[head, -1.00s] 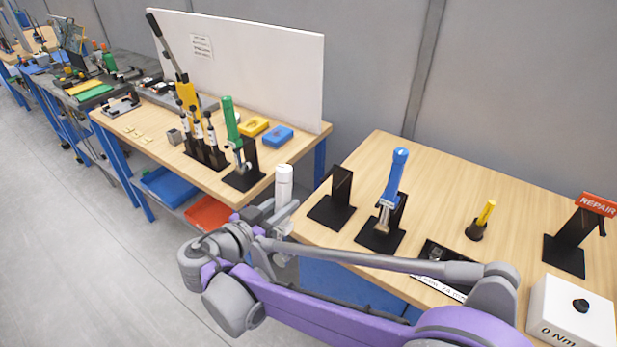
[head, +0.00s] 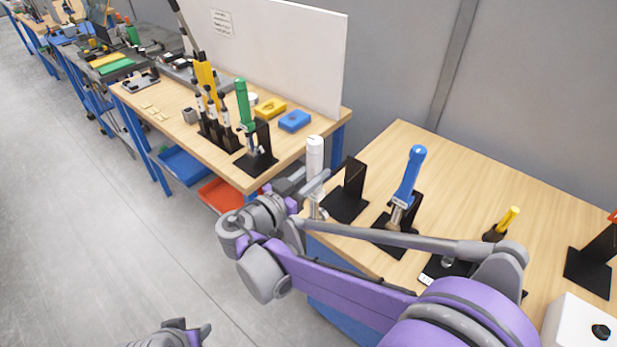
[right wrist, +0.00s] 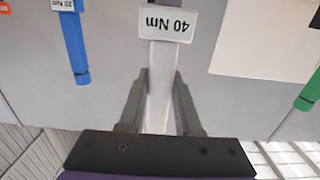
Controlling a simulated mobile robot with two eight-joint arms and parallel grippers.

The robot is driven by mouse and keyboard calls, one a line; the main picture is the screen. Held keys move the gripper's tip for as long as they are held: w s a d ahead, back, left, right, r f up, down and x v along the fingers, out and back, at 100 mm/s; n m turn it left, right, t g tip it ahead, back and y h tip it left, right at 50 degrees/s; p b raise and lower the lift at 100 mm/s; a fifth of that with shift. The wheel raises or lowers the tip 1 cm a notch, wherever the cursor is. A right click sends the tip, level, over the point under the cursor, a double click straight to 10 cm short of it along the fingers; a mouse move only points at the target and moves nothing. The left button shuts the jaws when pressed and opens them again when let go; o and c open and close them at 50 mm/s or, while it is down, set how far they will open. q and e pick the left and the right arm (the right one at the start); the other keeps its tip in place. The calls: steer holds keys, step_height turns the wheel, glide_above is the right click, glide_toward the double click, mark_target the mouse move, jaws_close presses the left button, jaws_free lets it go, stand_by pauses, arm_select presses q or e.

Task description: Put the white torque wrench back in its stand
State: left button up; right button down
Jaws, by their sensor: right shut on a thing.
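The white torque wrench (head: 315,155) is upright in my right gripper (head: 314,190), at the near left edge of the right bench. In the right wrist view the fingers (right wrist: 158,95) are shut on its white shaft (right wrist: 160,88), and its label (right wrist: 167,23) reads 40 Nm upside down. An empty black stand (head: 350,190) is just right of the wrench; the two look apart. The wrench's lower end is largely hidden by my gripper and arm. Part of my left gripper (head: 170,335) shows at the bottom edge; its fingers are unclear.
A blue wrench (head: 410,178) stands in its holder right of the empty stand. A yellow-handled tool (head: 508,217) and a white box (head: 578,325) are further right. A green wrench (head: 243,103) stands on the left bench (head: 180,150). A gap separates the benches.

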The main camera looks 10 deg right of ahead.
steer(key=x, duration=0.3)
steer(key=shift+r, duration=0.1)
steer(key=shift+a, duration=0.1)
arm_select(q)
steer(key=shift+w+r, duration=0.15)
steer(key=shift+r, duration=0.1)
arm_select(e)
steer(key=shift+r, duration=0.1)
steer(key=shift+w+d, duration=0.15)
steer(key=shift+d, duration=0.1)
arm_select(q)
steer(key=shift+r, duration=0.1)
arm_select(e)
steer(key=shift+w+d, duration=0.25)
arm_select(q)
steer(key=shift+w+r+p, duration=0.5)
steer(key=shift+r+p, duration=0.35)
steer(key=shift+r, duration=0.05)
arm_select(e)
steer(key=x, duration=0.9)
stand_by(1.9)
arm_select(q)
steer(key=shift+w+r, duration=0.1)
steer(key=shift+r, duration=0.1)
arm_select(e)
steer(key=shift+r, duration=0.2)
